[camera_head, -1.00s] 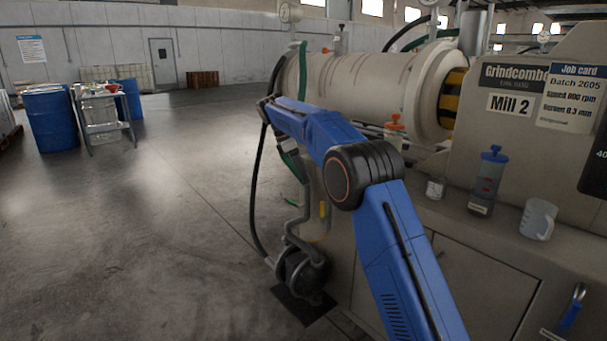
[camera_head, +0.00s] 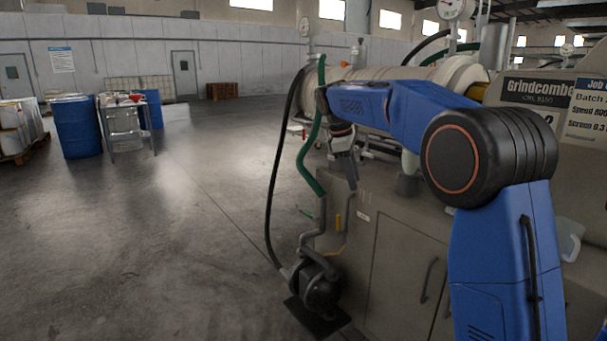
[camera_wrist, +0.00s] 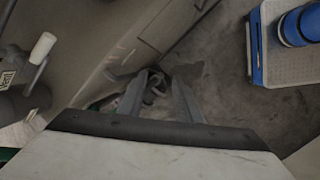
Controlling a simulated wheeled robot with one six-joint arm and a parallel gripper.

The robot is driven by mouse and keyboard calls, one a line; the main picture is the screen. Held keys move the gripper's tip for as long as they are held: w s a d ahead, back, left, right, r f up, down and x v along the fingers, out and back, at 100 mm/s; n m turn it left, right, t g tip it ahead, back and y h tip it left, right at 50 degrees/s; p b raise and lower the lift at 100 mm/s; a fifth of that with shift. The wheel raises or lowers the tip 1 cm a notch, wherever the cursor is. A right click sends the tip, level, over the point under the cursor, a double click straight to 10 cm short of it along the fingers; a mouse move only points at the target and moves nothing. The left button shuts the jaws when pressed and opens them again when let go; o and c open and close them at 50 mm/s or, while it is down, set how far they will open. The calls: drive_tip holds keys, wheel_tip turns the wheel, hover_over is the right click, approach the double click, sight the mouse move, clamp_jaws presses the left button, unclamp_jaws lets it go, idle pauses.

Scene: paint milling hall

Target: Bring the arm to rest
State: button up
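My arm's blue links and black elbow joint fill the right of the head view, bent in front of the mill (camera_head: 385,73). My gripper (camera_head: 348,178) points down near the mill's left end, partly hidden below the forearm. In the wrist view, the two fingers of my gripper (camera_wrist: 159,76) stand apart with a gap between them. Nothing is visibly held between them; the floor and dark pump parts show beyond.
The mill's cabinet (camera_head: 395,265) stands close below and beside the arm. A pump (camera_head: 318,290) with a black hose and a green hose (camera_head: 308,160) is at its left foot. Blue drums (camera_head: 78,127) and a small metal table (camera_head: 123,120) stand far left. Open floor lies between.

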drive_tip(key=s+d+m+t+y, duration=0.1)
drive_tip(key=s+d+m, duration=0.35)
drive_tip(key=s, duration=0.85)
drive_tip(key=s+d+m+t+y, duration=0.1)
drive_tip(key=s+d+m, duration=0.35)
drive_tip(key=s, duration=0.85)
drive_tip(key=s+d+f+m+t, duration=0.1)
drive_tip(key=s+d+f+m, duration=0.1)
drive_tip(key=s+f, duration=0.5)
drive_tip(key=s+d+f+m+y, duration=0.1)
drive_tip(key=s+f, duration=0.6)
drive_tip(key=s, duration=0.8)
drive_tip(key=shift+s+d+f+m+t, duration=0.4)
drive_tip(key=shift+d+m, duration=0.35)
drive_tip(key=shift+m, duration=0.45)
